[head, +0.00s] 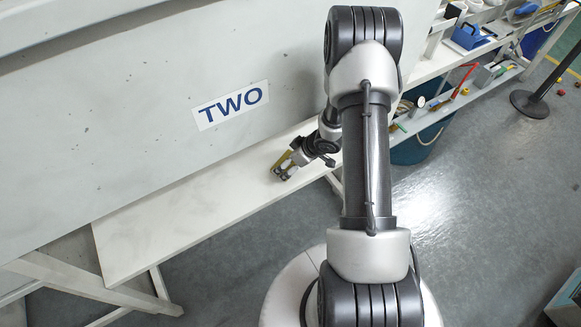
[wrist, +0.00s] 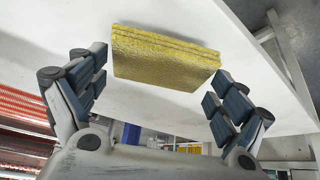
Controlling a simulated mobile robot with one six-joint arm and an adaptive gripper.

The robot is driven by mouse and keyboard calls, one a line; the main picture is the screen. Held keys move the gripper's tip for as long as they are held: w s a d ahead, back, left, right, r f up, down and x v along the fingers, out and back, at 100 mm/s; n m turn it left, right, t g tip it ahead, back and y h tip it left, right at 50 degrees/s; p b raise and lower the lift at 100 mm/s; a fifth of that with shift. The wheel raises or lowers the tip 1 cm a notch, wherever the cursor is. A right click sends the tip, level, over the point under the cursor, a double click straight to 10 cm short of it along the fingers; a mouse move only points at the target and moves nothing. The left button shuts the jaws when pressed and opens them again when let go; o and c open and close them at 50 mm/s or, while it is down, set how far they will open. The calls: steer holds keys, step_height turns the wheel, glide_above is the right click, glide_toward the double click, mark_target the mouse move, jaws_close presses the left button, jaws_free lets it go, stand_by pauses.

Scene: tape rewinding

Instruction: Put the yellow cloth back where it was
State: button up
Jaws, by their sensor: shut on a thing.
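The yellow cloth (wrist: 165,62) is a folded, textured block between the two fingers of my gripper (wrist: 160,72) in the wrist view. My gripper is shut on it. The cloth's far part extends past the fingertips toward a white board. In the head view my gripper (head: 285,172) is over the long white shelf board, below the TWO sign, with a bit of the yellow cloth (head: 282,160) showing at its fingers. I cannot tell whether the cloth touches the board.
The white board (head: 180,215) is bare to the left of my gripper. A grey wall panel with a TWO sign (head: 231,104) rises behind it. At right, shelves hold a blue box (head: 469,37) and small items; a blue bin (head: 418,145) and a black post base (head: 530,104) stand there.

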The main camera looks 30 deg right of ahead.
mark_target(290, 167)
step_height(290, 167, down, 4)
steer(key=shift+s+r+b, duration=0.15)
steer(key=shift+r+b, duration=0.1)
steer(key=shift+b, duration=0.45)
steer(key=shift+r, duration=0.1)
steer(key=shift+c, duration=0.3)
steer(key=o, duration=0.7)
steer(key=shift+o, duration=0.2)
steer(key=shift+d+r, duration=0.1)
steer(key=shift+r, duration=0.05)
steer(key=p+v, duration=0.6)
steer(key=v, duration=0.6)
